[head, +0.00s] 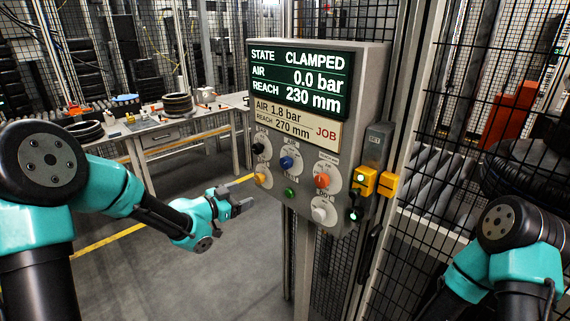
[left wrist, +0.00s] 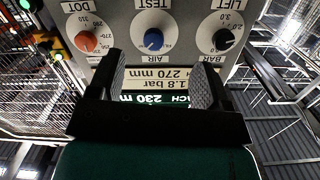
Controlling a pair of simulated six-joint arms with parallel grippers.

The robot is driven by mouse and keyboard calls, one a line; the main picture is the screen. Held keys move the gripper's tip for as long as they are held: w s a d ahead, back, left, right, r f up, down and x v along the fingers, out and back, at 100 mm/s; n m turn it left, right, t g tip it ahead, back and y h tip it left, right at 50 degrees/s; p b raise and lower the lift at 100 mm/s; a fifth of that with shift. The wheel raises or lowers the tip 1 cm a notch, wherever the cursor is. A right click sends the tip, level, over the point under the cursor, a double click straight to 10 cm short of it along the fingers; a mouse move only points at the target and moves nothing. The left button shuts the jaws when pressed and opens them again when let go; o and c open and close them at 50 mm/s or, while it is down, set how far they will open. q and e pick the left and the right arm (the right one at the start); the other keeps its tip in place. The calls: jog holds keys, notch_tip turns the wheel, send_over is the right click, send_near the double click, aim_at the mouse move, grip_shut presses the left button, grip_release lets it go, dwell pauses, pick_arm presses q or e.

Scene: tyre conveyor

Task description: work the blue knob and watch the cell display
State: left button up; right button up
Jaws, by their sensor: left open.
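The blue knob (head: 287,162) sits on the grey panel, in the middle of its upper row, between a black and an orange knob. It also shows in the left wrist view (left wrist: 153,40), where the picture is upside down. The cell display (head: 298,78) reads STATE CLAMPED, AIR 0.0 bar, REACH 230 mm. The job card (head: 292,120) below it reads AIR 1.8 bar, REACH 270 mm. My left gripper (head: 243,203) is open and empty, left of and lower than the blue knob, apart from it. My right arm shows at the lower right; its gripper is out of view.
Near the blue knob are the black knob (head: 258,149), the orange knob (head: 321,181), a green button (head: 290,191) and a white knob (head: 319,213). A yellow switch box (head: 364,180) is at the panel's right side. A wire fence (head: 500,120) stands right. Floor left of the panel is clear.

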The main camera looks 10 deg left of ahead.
aim_at(283, 163)
pick_arm(q)
jog(key=r+m, duration=0.1)
jog(key=r, duration=0.1)
jog(key=r+m+h, duration=0.1)
jog(key=r, duration=0.2)
jog(key=shift+d+r, duration=0.15)
jog(key=shift+d, duration=0.05)
jog(key=x, duration=1.7)
jog(key=shift+d+r, duration=0.15)
jog(key=shift+r, duration=0.2)
jog(key=shift+c, duration=0.3)
jog(key=c, duration=0.9)
